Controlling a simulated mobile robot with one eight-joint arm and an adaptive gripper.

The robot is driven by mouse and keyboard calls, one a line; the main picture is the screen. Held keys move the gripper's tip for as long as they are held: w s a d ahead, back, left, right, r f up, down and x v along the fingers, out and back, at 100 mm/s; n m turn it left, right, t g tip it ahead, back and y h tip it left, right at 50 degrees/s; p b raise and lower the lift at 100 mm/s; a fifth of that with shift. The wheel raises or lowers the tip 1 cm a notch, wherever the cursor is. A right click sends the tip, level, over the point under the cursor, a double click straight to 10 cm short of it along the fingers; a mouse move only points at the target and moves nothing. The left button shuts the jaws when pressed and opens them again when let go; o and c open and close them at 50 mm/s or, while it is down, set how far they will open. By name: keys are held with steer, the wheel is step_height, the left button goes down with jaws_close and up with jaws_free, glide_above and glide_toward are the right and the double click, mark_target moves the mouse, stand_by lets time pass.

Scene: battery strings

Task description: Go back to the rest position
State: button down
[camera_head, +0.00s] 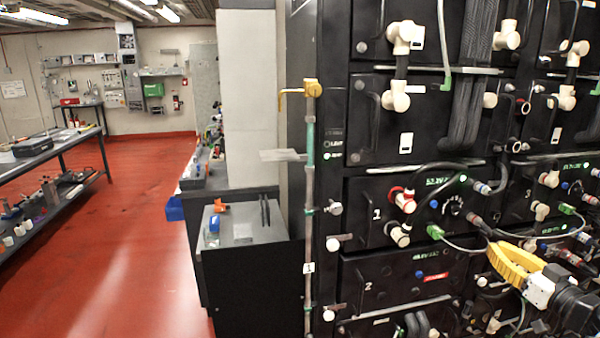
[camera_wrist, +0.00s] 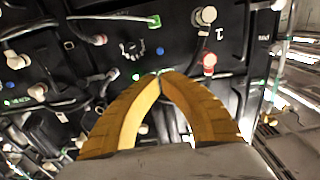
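My gripper (camera_head: 494,252) has yellow fingers and is at the right of the head view, in front of the black battery rack (camera_head: 362,287). In the wrist view its two fingertips (camera_wrist: 160,74) meet, and I see nothing held between them. Module 1 (camera_head: 376,213) is left of the gripper in the head view, with a red connector (camera_head: 397,193) and a green plug (camera_head: 435,232) on a grey cable. The wrist view shows this panel upside down, with the red connector (camera_wrist: 208,60) and green plug (camera_wrist: 155,20) beyond the fingers.
Cables and white connectors (camera_head: 405,37) stick out from the rack. A vertical pole (camera_head: 309,230) with a yellow fitting (camera_head: 312,88) stands at its left edge. A dark cabinet (camera_head: 250,285) is beside it. Red floor (camera_head: 140,250) lies open at left, next to a workbench (camera_head: 60,150).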

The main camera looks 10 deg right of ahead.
steer(key=w+a+f+g+y, duration=0.1)
steer(key=a+g, duration=0.2)
steer(key=a, duration=0.8)
steer(key=a+f+g+y, duration=0.1)
steer(key=a+g+y, duration=0.15)
steer(key=a, duration=0.85)
steer(key=s+a+f+g+h, duration=0.2)
steer(key=s+a, duration=0.4)
steer(key=s, duration=0.2)
steer(key=s+a+f+g+h, duration=0.2)
steer(key=s+a, duration=0.4)
steer(key=s, duration=0.3)
steer(key=shift+a+f+m+g+h, duration=0.35)
steer(key=shift+f+m+g, duration=0.1)
steer(key=shift+g, duration=0.2)
steer(key=shift+s, duration=0.1)
stand_by(0.9)
